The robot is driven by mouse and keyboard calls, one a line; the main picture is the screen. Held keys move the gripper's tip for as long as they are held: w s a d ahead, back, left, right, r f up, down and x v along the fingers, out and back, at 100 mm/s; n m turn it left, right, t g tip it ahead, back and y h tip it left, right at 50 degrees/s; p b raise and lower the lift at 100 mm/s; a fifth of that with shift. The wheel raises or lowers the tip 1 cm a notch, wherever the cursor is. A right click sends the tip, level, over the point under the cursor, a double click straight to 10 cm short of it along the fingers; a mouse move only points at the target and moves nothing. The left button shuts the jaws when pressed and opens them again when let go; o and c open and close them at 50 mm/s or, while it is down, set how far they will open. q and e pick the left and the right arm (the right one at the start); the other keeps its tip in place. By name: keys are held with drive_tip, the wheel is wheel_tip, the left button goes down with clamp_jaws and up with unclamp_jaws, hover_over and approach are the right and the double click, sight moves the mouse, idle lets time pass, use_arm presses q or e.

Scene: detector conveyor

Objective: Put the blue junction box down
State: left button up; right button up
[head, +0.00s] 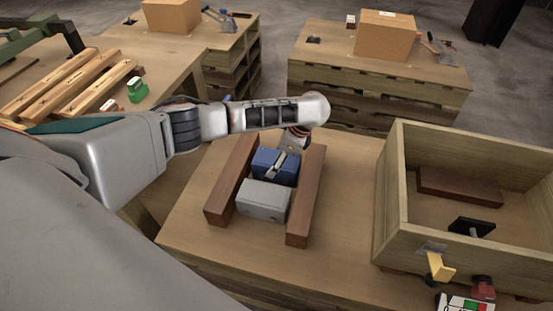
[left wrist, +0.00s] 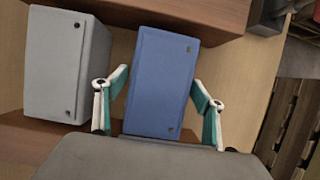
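The blue junction box (head: 262,158) is between two brown bars on the table, right behind a grey box (head: 263,201). My left gripper (head: 279,165) reaches over it from above, with a grey finger across its top. In the left wrist view the blue box (left wrist: 160,80) fills the space between the two teal and white fingers (left wrist: 160,88). Both fingertips are at its side edges, and the gripper looks shut on it. The grey box (left wrist: 62,65) stands left of it, a narrow gap apart. The blue box's underside is hidden. My right gripper is not in view.
Brown bars stand left (head: 232,180) and right (head: 306,195) of the boxes. A wooden crate (head: 395,215) is at the right, holding a brown block (head: 460,187) and a dark piece. Table (head: 345,200) is bare between right bar and crate. Pallet tables with cartons (head: 385,36) stand behind.

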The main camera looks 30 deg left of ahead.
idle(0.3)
use_arm(q)
drive_tip(key=p+v, duration=0.2)
drive_tip(key=v, duration=0.3)
drive_tip(key=shift+w+r, duration=0.1)
drive_tip(key=shift+r, duration=0.15)
drive_tip(key=p+v, duration=0.2)
drive_tip(key=v, duration=0.3)
drive_tip(key=shift+d+r+p, duration=0.2)
drive_tip(key=shift+r+p, duration=0.1)
drive_tip(key=shift+p, duration=0.1)
drive_tip(key=shift+d+r, duration=0.25)
drive_tip(key=shift+r, duration=0.2)
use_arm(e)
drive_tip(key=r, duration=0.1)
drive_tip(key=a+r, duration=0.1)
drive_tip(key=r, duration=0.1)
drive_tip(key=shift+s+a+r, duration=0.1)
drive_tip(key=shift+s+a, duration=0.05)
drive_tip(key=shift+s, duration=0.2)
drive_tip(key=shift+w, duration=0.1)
